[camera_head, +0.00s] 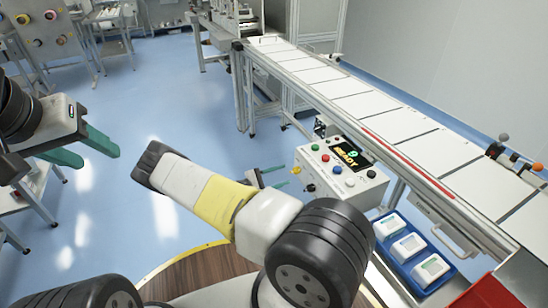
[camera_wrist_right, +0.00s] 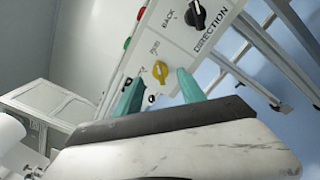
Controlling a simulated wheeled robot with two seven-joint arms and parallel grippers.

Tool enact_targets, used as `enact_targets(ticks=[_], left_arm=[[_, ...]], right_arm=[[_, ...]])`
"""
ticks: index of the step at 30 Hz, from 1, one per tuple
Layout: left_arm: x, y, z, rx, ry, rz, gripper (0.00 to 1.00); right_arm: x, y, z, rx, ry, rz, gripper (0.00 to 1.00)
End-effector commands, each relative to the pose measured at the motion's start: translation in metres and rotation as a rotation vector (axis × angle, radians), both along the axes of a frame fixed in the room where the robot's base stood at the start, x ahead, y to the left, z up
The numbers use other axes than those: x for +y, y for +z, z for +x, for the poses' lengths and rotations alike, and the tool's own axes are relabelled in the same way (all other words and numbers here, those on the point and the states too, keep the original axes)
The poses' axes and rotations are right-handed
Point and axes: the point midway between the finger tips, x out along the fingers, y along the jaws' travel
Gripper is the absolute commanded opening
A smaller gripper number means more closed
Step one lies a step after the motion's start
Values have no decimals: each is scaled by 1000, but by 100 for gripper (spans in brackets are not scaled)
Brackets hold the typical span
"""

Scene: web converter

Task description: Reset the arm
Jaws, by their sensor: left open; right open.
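My left gripper (camera_head: 98,156) is at the left of the head view, with its two green fingers apart and nothing between them. It is over the blue floor, away from the machine. My right gripper (camera_head: 280,177) is mostly hidden behind my right arm in the head view, with its green fingertips just left of the control box (camera_head: 373,188). In the right wrist view my right gripper (camera_wrist_right: 160,93) is open, with its fingers apart and pointing at the control panel (camera_wrist_right: 170,45). A yellow knob (camera_wrist_right: 160,71) appears between and beyond the fingertips. Contact cannot be told.
A white conveyor (camera_head: 380,118) runs along the right behind the control box, whose screen (camera_head: 347,155) reads READY. A blue tray (camera_head: 427,289) with white boxes stands below right. A black knob (camera_wrist_right: 195,16) is on the panel. Blue floor (camera_head: 190,100) is open at centre left.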

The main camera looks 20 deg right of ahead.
Motion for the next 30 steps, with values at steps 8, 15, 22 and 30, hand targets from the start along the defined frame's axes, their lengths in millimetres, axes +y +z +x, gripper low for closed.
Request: enact_targets(ticks=[8,15,22,30], left_arm=[[0,0,0,0,0,0,50],[0,0,0,0,0,0,50],[0,0,0,0,0,0,50],[0,0,0,0,0,0,50]], right_arm=[[25,0,-2,-1,0,0,47],[26,0,-2,0,-1,-1,47],[26,1,-2,-3,-6,5,47],[27,34,-14,-56,-161,178,47]])
